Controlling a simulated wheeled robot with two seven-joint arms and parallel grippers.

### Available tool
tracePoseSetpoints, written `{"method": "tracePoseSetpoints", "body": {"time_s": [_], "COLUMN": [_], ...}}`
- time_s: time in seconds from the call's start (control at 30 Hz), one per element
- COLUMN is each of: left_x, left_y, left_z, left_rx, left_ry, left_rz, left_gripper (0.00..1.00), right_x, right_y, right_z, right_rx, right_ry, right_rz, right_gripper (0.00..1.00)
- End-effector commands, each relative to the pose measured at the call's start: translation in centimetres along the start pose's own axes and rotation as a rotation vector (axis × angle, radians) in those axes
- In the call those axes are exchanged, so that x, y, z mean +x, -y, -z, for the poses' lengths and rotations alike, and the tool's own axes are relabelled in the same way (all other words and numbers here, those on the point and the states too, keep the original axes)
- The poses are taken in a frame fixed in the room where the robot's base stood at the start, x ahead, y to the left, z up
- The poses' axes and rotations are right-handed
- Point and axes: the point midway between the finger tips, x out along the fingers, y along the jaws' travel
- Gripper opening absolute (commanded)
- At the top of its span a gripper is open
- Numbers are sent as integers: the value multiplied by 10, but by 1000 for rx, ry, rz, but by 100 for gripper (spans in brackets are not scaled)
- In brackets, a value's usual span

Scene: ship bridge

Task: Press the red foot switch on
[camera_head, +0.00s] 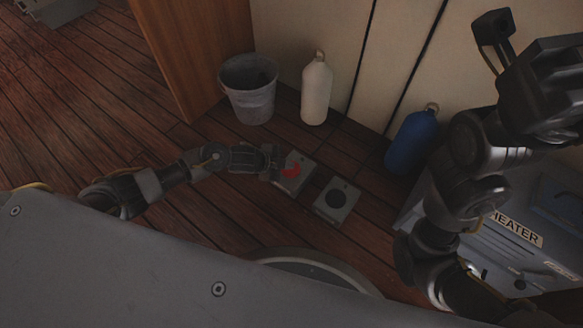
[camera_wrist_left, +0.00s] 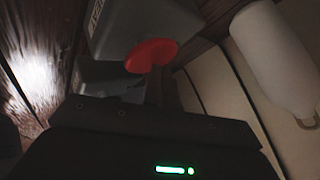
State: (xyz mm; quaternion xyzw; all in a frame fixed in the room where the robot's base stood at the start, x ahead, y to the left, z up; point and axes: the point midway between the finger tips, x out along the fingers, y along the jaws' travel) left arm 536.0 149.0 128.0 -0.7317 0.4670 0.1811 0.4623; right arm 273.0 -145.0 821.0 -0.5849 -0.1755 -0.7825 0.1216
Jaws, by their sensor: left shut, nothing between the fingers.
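The red foot switch (camera_head: 298,165) is a grey box on the plank floor with a round red button (camera_head: 292,170). My left gripper (camera_head: 277,165) is shut and empty, at the left edge of this switch, and covers part of it. In the left wrist view, the shut fingers (camera_wrist_left: 162,85) reach up to the red button (camera_wrist_left: 151,54) on its grey housing (camera_wrist_left: 140,25). They overlap its lower edge, and I cannot tell if they touch it. My right gripper (camera_head: 545,90) is raised at the upper right; its fingers cannot be made out clearly.
A grey bucket (camera_head: 249,92), a white bottle (camera_head: 316,92) and a blue bottle (camera_head: 411,143) stand behind. A heater box (camera_head: 515,232) is at the right.

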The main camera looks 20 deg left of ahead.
Motion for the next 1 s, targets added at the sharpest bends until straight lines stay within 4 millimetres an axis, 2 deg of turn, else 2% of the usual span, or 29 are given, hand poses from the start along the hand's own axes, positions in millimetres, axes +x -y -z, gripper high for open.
{"method": "tracePoseSetpoints", "body": {"time_s": [0.77, 1.0], "left_x": [5, 0], "left_y": [-4, 0], "left_z": [-4, 0], "left_rx": [-1, -2], "left_ry": [1, 1], "left_rz": [-1, -1], "left_gripper": [0, 0], "right_x": [-2, 8], "right_y": [0, -1], "right_z": [0, -2], "right_rx": [0, 0], "right_ry": [0, 0], "right_rz": [0, 0], "right_gripper": [0, 0]}}
